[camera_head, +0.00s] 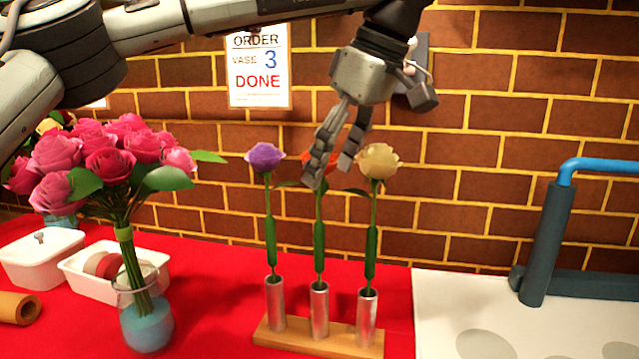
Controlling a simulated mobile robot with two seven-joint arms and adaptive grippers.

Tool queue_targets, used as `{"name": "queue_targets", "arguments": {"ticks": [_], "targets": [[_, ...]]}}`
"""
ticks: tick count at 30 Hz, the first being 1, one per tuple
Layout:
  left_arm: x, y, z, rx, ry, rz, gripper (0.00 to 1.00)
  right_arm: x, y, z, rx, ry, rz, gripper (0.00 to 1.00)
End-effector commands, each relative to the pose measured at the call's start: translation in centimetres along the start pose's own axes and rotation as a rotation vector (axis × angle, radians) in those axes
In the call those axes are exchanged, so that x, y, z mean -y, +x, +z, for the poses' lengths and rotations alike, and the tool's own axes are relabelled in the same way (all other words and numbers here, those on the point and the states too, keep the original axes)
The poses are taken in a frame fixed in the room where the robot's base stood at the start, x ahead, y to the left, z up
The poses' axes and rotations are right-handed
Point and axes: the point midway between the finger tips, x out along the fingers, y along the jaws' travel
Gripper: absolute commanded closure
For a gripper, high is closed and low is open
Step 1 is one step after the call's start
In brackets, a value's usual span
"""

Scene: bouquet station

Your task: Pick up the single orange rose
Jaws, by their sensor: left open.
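An orange rose (333,162) stands upright in the middle metal tube of a small wooden stand (318,341). Its bloom is mostly hidden behind my left gripper (331,176), and its green stem (319,233) shows below. My left gripper points down in front of the bloom with its fingers apart; I cannot tell whether the bloom lies between them. A purple rose (265,157) stands in the left tube and a cream rose (379,161) in the right tube, close on either side. My right gripper is not in view.
A glass vase (146,312) with a pink rose bouquet (98,152) stands at left. A blue-topped pipe (545,240) rises at right. A brick wall with an order sign (259,68) is behind.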

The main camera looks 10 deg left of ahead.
Motion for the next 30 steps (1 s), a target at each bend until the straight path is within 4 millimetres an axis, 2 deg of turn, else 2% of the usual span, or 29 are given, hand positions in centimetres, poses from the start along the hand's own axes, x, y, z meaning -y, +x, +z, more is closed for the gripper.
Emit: {"name": "queue_targets", "arguments": {"ticks": [4, 9, 17, 27, 30], "targets": [[0.5, 2.5, -0.3, 0.003, 0.002, -0.002, 0.34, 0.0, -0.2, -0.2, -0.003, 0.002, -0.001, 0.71], [0.5, 4.1, -0.2, 0.003, 0.001, -0.001, 0.34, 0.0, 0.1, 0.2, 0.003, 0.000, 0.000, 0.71], [0.4, 4.3, -0.3, 0.002, -0.001, 0.001, 0.34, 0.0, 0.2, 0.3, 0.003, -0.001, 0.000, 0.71], [0.4, 4.3, -0.3, 0.002, 0.000, 0.001, 0.77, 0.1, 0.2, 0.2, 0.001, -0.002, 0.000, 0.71], [0.4, 4.3, -0.3, 0.002, 0.000, 0.001, 0.83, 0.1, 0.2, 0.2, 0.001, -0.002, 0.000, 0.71]]}}
